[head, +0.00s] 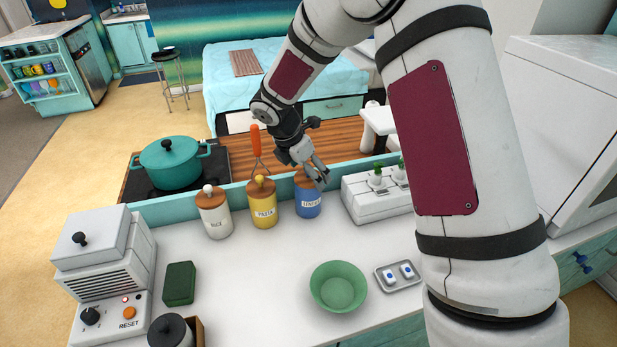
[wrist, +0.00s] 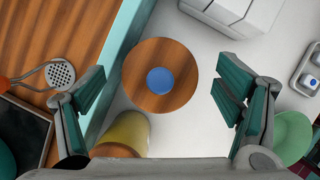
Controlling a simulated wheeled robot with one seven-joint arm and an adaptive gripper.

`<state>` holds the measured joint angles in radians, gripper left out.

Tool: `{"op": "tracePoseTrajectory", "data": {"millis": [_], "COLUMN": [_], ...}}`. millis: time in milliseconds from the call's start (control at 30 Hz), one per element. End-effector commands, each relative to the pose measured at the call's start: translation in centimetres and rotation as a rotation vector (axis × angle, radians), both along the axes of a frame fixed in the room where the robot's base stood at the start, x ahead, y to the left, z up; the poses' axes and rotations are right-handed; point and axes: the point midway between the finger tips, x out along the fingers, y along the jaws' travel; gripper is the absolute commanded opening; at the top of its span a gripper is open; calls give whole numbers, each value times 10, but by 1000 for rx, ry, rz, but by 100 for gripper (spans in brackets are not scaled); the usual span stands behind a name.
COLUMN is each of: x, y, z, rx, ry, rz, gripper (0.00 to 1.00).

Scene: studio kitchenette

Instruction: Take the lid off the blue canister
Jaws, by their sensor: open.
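The blue canister (head: 308,204) stands upright at the back of the white counter, with a round wooden lid on it. In the wrist view the wooden lid (wrist: 183,92) with its blue knob (wrist: 160,81) is seen from above, between and beyond the fingertips. The lid hides the canister's body there. My gripper (head: 318,174) is open just above the lid in the head view, partly covering it. In the wrist view its two fingers (wrist: 160,95) are spread wide on either side of the lid.
A yellow canister (head: 264,208) and a white canister (head: 214,218) stand in a row to the left. A raised teal ledge (head: 160,212) runs behind. A green bowl (head: 338,288) sits in front; the counter between is clear.

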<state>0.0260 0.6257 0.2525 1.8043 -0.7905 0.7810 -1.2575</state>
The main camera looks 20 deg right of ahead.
Motion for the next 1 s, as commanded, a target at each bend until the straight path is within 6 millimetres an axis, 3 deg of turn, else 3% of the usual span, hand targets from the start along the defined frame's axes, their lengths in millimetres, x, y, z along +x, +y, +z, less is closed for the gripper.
{"op": "tracePoseTrajectory", "data": {"millis": [233, 467, 833, 1000], "x": [1, 0, 1, 1], "y": [-1, -1, -1, -1], "z": [-2, -1, 0, 11], "rx": [0, 0, 0, 0], "ry": [0, 0, -2, -4], "rz": [-1, -1, -1, -2], "gripper": [85, 36, 35, 35]}}
